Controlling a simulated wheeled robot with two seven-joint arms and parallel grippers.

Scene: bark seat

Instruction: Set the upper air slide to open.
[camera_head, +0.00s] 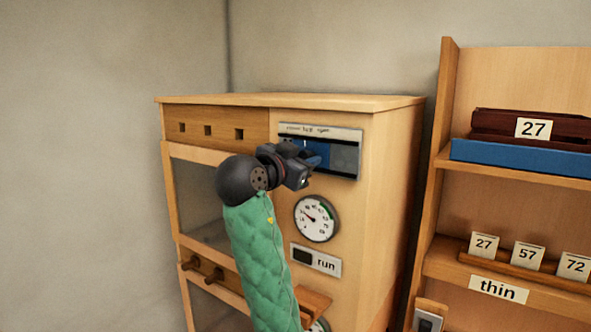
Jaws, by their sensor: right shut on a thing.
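The upper air slide (318,152) is a blue plate in a dark slot, under a metal label strip (322,131) at the upper right of the wooden cabinet's front. The strip's small lettering is hard to read; its right end seems to say open. The blue plate shows at the left and middle of the slot, and the slot's right part is dark. My right gripper (305,165) is at the slot's lower left, shut on the slide's grip, which its fingers hide. My left gripper is not in view.
The wooden cabinet (385,180) has a dial (316,218) and a run plate (316,260) below the slide. Wooden pegs (203,268) stick out at its left. A shelf (440,150) with numbered cards stands close at the right. Bare wall lies left.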

